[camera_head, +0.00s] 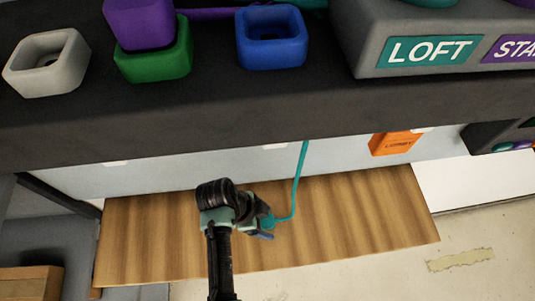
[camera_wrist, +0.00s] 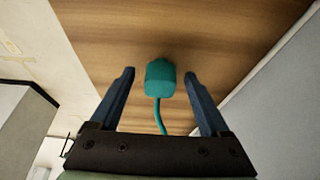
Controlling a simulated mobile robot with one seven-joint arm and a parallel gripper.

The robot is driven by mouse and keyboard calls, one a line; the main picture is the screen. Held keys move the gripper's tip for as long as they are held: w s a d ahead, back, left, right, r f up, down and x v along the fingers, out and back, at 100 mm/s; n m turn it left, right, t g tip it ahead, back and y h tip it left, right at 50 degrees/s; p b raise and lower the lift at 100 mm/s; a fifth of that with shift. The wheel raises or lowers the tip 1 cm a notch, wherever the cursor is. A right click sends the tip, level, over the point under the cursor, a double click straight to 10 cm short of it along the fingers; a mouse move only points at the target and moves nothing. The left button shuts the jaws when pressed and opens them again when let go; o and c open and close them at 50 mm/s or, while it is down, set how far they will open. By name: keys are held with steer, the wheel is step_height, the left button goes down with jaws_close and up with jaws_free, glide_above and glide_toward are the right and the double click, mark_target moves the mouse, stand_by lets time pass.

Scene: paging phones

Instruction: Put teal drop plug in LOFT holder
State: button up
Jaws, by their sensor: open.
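The teal drop plug (camera_wrist: 160,77) hangs on a teal cord, between and a little beyond the two blue fingers of my open gripper (camera_wrist: 159,78) in the wrist view. Neither finger appears to touch it. In the head view the plug (camera_head: 268,222) is partly hidden by my gripper (camera_head: 266,228), and its cord runs up to the dark shelf's underside. The teal LOFT label (camera_head: 430,51) is on a grey housing at the upper right. The LOFT holder itself is not clearly visible; only a teal part (camera_head: 432,2) shows above the label at the picture's edge.
On the dark shelf (camera_head: 230,125) stand a white holder (camera_head: 22,75), a green holder (camera_head: 150,68) with a purple plug (camera_head: 140,22) in it, and a blue holder (camera_head: 270,58). An orange tag (camera_head: 396,143) hangs below the shelf. A wooden surface (camera_head: 350,215) lies beneath.

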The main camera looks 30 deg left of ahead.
jaws_close()
stand_by(0.3)
steer(key=shift+r, duration=0.15)
